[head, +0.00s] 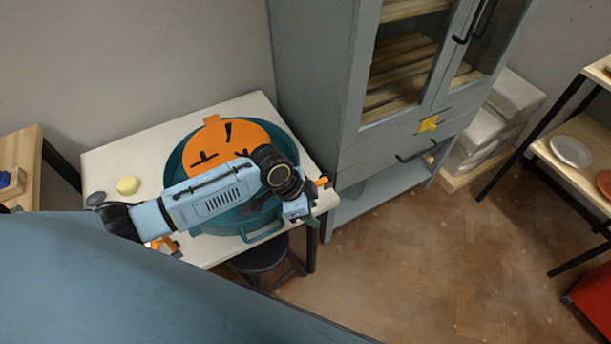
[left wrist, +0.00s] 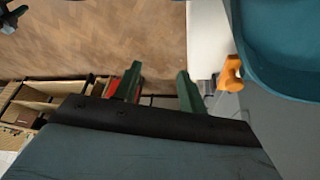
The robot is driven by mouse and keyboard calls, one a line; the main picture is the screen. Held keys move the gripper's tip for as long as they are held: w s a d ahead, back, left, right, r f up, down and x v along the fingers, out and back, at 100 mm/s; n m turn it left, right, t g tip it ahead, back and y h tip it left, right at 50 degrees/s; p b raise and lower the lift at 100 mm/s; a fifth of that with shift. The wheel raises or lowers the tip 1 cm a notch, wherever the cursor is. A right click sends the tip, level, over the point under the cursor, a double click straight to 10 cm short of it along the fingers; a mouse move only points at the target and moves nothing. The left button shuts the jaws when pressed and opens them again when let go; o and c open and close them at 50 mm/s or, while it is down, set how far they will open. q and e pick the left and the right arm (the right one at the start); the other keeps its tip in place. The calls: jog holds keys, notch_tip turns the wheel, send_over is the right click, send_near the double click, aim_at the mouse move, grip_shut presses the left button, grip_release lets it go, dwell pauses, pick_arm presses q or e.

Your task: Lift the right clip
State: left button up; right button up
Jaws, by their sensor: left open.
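The right clip (head: 322,182) is orange and sits at the right side of the teal basin (head: 187,151), partly hidden by my left arm. In the left wrist view the orange clip (left wrist: 230,75) shows near the white table's edge, beside the basin (left wrist: 285,45). My left gripper (head: 308,220) is near the table's right corner, close to the clip. Its green fingers (left wrist: 158,85) are apart, with nothing between them. Another orange piece (head: 163,243) shows at the basin's near left. A dark green part (left wrist: 10,18) in the left wrist view's corner may be my right gripper, mostly cut off.
An orange disc (head: 207,133) with dark marks lies in the basin on the white table (head: 102,160). A grey cabinet (head: 318,100) stands close behind the table's right side. A black stool (head: 262,258) stands by its front. Open floor (head: 400,255) lies right.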

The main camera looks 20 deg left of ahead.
pick_arm(q)
jog(key=w+a+r+m+g, duration=0.1)
jog(key=w+a+r+m, duration=0.3)
jog(key=w+a+r, duration=0.55)
jog(key=x, duration=0.3)
jog(key=s+b+x, duration=0.1)
jog(key=x, duration=0.2)
jog(key=b+x, duration=0.1)
jog(key=x, duration=0.2)
jog(key=shift+s+d+f, duration=0.2)
jog(key=shift+d+f, duration=0.1)
jog(key=shift+f, duration=0.05)
jog(key=shift+d+f, duration=0.1)
jog(key=shift+f, duration=0.3)
grip_shut()
jog(key=shift+g, duration=0.3)
pick_arm(e)
jog(key=shift+d+f, duration=0.2)
jog(key=shift+f, duration=1.05)
